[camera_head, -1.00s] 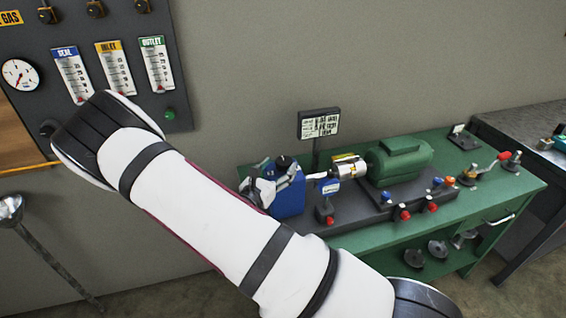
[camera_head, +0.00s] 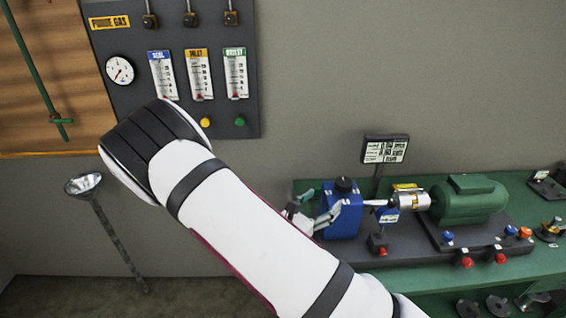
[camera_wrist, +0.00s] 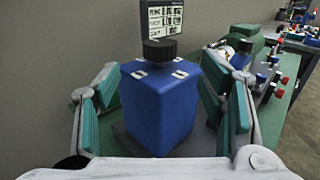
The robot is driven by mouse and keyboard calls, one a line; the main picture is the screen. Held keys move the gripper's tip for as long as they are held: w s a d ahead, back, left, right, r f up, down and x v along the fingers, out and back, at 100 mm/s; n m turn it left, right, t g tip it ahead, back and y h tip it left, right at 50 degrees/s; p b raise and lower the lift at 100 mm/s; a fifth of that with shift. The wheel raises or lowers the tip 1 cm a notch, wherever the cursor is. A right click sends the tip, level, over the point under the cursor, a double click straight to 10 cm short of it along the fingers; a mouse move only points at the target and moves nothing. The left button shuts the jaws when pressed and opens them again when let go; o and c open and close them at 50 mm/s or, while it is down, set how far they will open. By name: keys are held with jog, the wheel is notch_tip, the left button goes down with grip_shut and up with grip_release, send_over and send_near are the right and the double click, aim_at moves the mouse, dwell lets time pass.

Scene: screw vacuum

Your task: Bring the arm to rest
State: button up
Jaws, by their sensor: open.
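My gripper (camera_wrist: 160,115) is open in the wrist view, its two fingers with green pads standing left and right of a blue block-shaped housing with a black cap (camera_wrist: 158,105). I see a gap on each side, though exact contact on the right is hard to tell. In the head view my white arm crosses from upper left to lower right. My gripper shows partly behind it (camera_head: 312,212), just left of the blue housing (camera_head: 343,212). The housing stands upright on the dark base of the green bench.
A green motor (camera_head: 468,203) with a silver coupling (camera_head: 417,200) sits right of the housing. A small display (camera_head: 386,149) stands behind it. Red and blue knobs line the bench front. A gauge panel (camera_head: 180,35) hangs on the wall at upper left. A funnel-topped stand (camera_head: 84,184) is at left.

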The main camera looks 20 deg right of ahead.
jog(key=s+d+r+m+g+y, duration=0.2)
jog(key=s+r+m+g+y, duration=0.4)
jog(key=s+r+m+g, duration=0.6)
jog(key=s+a+r+m+t+y, duration=0.8)
jog(key=s+a+r+m, duration=0.3)
jog(key=r, duration=0.2)
jog(key=shift+s+a+r+m+t+y, duration=0.25)
jog(key=shift+m+t+y, duration=0.15)
jog(key=shift+y, duration=0.5)
